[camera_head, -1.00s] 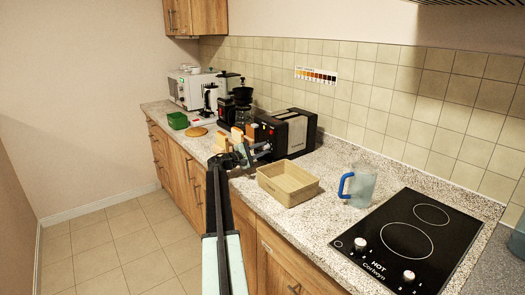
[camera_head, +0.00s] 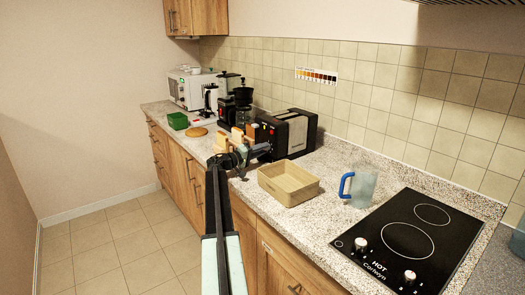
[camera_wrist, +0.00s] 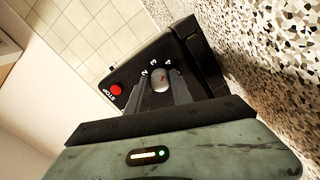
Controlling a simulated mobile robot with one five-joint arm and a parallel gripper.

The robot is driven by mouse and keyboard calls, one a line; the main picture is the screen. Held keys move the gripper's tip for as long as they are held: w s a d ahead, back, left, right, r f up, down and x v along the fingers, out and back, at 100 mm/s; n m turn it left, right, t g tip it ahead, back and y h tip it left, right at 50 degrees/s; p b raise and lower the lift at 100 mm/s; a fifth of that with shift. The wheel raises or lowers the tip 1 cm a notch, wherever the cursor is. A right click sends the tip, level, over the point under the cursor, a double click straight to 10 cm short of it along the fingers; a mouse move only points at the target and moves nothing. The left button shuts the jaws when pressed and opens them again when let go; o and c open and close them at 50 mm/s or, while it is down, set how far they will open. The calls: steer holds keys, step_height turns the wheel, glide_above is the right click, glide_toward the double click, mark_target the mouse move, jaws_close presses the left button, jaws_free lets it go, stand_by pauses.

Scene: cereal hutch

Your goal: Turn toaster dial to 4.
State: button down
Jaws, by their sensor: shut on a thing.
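The black toaster (camera_head: 297,133) stands on the counter, its control end facing my arm. In the wrist view, its end panel (camera_wrist: 130,62) shows a red STOP button (camera_wrist: 116,89) and a pale round dial (camera_wrist: 160,80) with the numbers 2, 3 and 4 visible around it. A small red mark shows on the dial; it seems to lean toward the 4 side, but its exact setting is hard to read. My gripper (camera_wrist: 161,86) is shut on the dial, one finger on each side. In the head view, my gripper (camera_head: 246,156) is at the toaster's end and hides the dial.
A tan basket (camera_head: 288,194) sits just right of my gripper. A jug with a blue handle (camera_head: 361,187) and a black cooktop (camera_head: 408,240) are farther right. Bread slices (camera_head: 238,137), a coffee maker (camera_head: 242,108) and a green box (camera_head: 178,121) stand to the left.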

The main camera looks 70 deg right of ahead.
steer(key=shift+a+f+m, duration=0.1)
steer(key=shift+m, duration=0.5)
steer(key=c, duration=1.1)
jaws_free()
steer(key=v, duration=0.8)
